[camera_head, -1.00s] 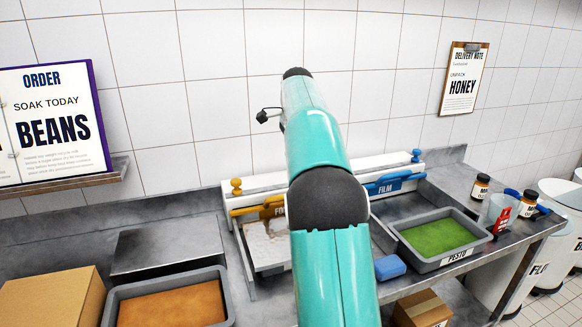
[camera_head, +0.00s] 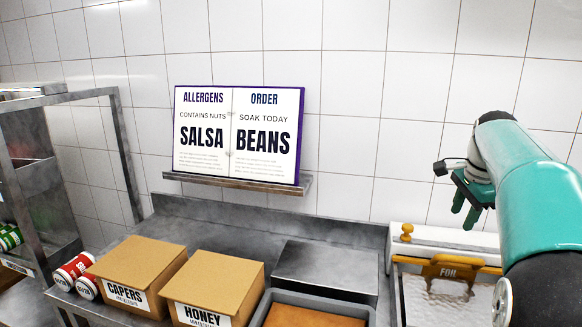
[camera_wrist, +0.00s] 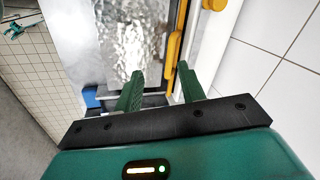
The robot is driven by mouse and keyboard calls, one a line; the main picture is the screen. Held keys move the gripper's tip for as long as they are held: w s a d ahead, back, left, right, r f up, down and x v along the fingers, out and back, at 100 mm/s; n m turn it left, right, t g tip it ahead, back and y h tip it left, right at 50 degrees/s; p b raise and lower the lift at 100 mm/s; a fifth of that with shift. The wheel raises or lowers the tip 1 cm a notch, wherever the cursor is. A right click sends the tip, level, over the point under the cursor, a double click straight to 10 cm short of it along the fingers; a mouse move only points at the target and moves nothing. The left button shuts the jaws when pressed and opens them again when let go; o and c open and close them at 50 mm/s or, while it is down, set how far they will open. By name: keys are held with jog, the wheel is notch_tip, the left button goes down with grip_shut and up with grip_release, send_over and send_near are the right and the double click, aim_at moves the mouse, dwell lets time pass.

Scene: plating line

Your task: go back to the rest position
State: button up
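My gripper (camera_head: 465,208) hangs from the end of my teal arm at the right of the head view, in front of the tiled wall. The shiny foil sheet (camera_wrist: 130,35) lies beyond the fingers in that view. My arm hides the right part of the dispenser in the head view.
A capers box (camera_head: 138,270) and a honey box (camera_head: 215,283) stand on the steel counter, beside a grey tray (camera_head: 320,302) with brown content. An open book (camera_head: 240,135) rests on a wall shelf (camera_head: 240,183). A metal rack (camera_head: 125,150) stands at the left.

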jog(key=s+a+f+n+t, duration=0.1)
jog(key=s+a+n, duration=0.8)
jog(key=s+a, duration=0.6)
jog(key=s+a+f+n+t, duration=0.1)
jog(key=s+a+f+n, duration=0.7)
jog(key=s, duration=0.5)
notch_tip(320, 180, down, 3)
jog(key=shift+a+r+n+t+y, duration=0.1)
jog(key=shift+a+n+t+y, duration=0.2)
jog(key=shift+a, duration=0.5)
